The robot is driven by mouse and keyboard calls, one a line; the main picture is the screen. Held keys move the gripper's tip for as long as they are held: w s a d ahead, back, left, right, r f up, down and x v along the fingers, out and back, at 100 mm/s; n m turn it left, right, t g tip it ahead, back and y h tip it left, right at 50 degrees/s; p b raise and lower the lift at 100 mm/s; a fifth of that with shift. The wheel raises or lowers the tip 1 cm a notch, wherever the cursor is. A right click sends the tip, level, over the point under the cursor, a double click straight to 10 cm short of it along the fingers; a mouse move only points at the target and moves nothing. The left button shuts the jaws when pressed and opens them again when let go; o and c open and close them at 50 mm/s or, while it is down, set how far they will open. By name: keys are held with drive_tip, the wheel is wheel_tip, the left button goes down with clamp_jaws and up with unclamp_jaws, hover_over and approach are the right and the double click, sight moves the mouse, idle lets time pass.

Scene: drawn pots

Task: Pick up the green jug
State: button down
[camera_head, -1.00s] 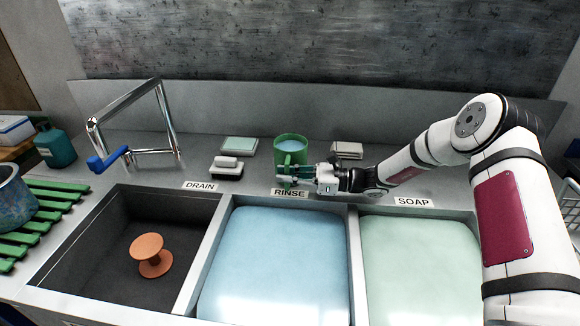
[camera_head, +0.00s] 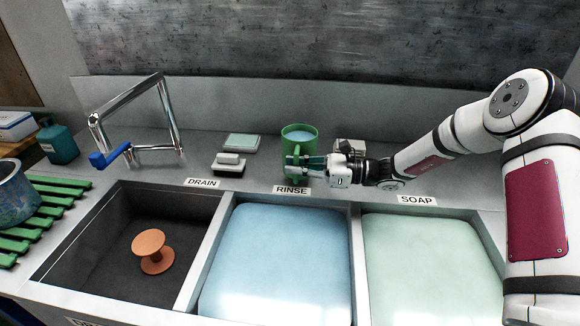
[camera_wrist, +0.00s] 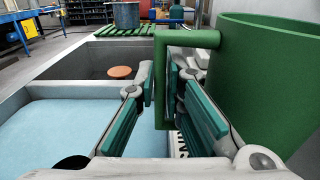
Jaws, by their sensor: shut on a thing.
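The green jug (camera_head: 291,141) is upright behind the RINSE label in the head view, with pale blue showing inside its rim. In the wrist view the jug's wall (camera_wrist: 268,80) fills the right side and its squared handle (camera_wrist: 161,62) runs down between my fingers. My gripper (camera_head: 308,163) is shut on the handle from the right side in the head view. In the wrist view my gripper (camera_wrist: 160,90) has one teal finger pad on each side of the handle. The jug looks raised above the counter; its base is partly hidden by my gripper.
Below are a dark drain basin with an orange spool (camera_head: 151,250), a blue rinse basin (camera_head: 275,265) and a pale green soap basin (camera_head: 425,265). Sponge-like blocks (camera_head: 229,163) lie left of the jug, another block (camera_head: 349,146) behind my gripper. A faucet (camera_head: 168,112) stands left.

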drive_tip(key=s+d+r, duration=0.1)
drive_tip(key=s+d, duration=0.7)
drive_tip(key=s, duration=0.2)
drive_tip(key=shift+s+d+r, duration=0.15)
drive_tip(key=shift+r, duration=0.05)
